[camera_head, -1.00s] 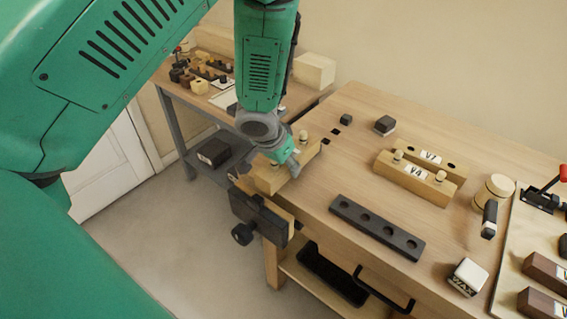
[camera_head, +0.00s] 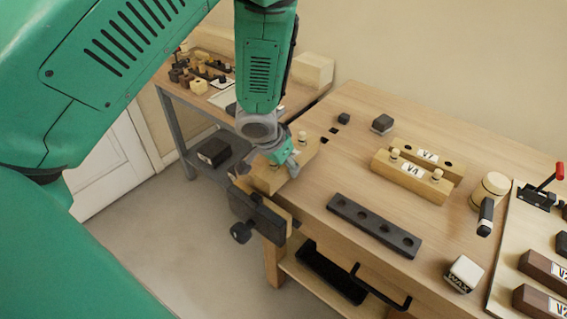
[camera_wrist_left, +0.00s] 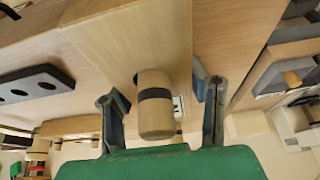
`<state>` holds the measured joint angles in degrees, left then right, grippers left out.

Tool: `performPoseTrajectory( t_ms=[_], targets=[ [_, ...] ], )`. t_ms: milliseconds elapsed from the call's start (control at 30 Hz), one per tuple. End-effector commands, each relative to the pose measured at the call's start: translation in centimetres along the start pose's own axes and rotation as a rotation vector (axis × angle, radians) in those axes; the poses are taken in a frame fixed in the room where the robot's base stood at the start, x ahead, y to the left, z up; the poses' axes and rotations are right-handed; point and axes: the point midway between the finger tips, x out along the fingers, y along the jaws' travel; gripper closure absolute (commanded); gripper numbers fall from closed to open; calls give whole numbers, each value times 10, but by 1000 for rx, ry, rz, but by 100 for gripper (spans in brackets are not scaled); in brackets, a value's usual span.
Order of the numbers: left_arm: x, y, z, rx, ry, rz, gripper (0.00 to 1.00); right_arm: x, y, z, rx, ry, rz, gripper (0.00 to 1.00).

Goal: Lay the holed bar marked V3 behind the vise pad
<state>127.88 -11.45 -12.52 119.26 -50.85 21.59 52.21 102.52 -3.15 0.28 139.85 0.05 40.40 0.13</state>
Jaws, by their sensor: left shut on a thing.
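A light wooden bar (camera_head: 309,150) with upright pegs lies at the bench's left corner, by the dark vise (camera_head: 258,216). My left gripper (camera_head: 286,163) is shut on this bar from above. In the left wrist view, the gripper (camera_wrist_left: 160,100) has its fingers on either side of a banded peg (camera_wrist_left: 155,112) on the bar (camera_wrist_left: 135,40). A label on the bar is mostly hidden, so I cannot read its mark. A light wooden vise pad (camera_head: 268,200) shows behind the dark jaw, partly covered. My right gripper is not in view.
A dark holed bar (camera_head: 373,226) lies near the front edge. A mallet (camera_head: 488,193), a wax block (camera_head: 464,273) and a pale board (camera_head: 505,262) are at the right.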

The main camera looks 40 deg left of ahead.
Motion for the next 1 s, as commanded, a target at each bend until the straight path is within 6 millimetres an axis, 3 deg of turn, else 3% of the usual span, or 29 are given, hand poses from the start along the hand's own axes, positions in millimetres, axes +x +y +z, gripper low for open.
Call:
performPoseTrajectory(
  t_ms=[1000],
  targets=[
    [10, -5, 4, -1, 1, 2, 97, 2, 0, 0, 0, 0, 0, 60]
  ],
)
